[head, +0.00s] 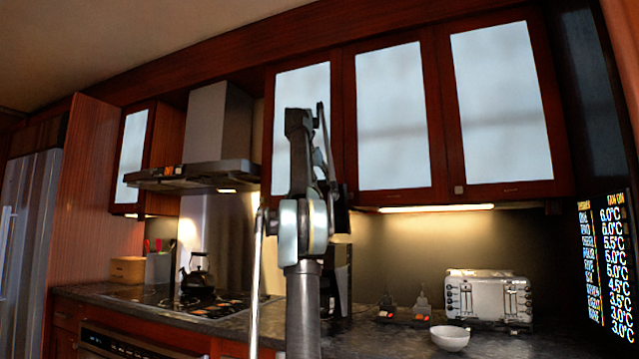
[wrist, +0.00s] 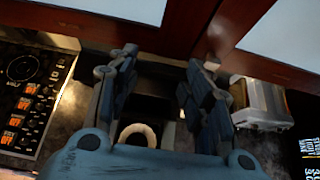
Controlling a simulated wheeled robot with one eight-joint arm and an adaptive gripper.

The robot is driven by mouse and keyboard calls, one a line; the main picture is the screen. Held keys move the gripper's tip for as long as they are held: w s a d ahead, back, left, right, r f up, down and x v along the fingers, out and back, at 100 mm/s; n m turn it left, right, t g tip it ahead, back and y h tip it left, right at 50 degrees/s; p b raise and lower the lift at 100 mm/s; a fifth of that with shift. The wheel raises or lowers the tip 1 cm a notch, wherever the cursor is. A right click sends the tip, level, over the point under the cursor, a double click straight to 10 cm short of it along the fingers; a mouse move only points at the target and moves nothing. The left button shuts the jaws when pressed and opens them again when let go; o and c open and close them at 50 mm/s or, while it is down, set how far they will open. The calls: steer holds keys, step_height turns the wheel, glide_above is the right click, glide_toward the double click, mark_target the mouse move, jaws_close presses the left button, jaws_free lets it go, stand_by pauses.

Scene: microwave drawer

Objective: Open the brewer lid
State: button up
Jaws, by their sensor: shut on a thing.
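The brewer (head: 342,280) is a dark appliance on the counter behind my arm in the head view, mostly hidden by it. In the wrist view, the dark brewer (wrist: 160,80) shows between the two fingers of my gripper (wrist: 166,62), with a pale round ring (wrist: 137,135) below it. My gripper is shut on the brewer lid, its fingers some way apart on either side of the dark part. The lid's edge and exact angle are too dark to make out. In the head view, my gripper (head: 338,205) is seen from behind and its fingertips are hidden.
A silver toaster (head: 488,296) and a white bowl (head: 450,337) stand right of the brewer. The stove (head: 165,299) with a black kettle (head: 197,275) is to the left. Upper cabinets (head: 400,115) hang above, close to my gripper in the wrist view.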

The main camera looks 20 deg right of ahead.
steer(key=shift+w+a, duration=0.1)
steer(key=shift+w, duration=0.1)
steer(key=o, duration=1.5)
steer(key=shift+w+f, duration=0.1)
steer(key=shift+f, duration=0.05)
steer(key=shift+s, duration=0.2)
steer(key=shift+v, duration=3.6)
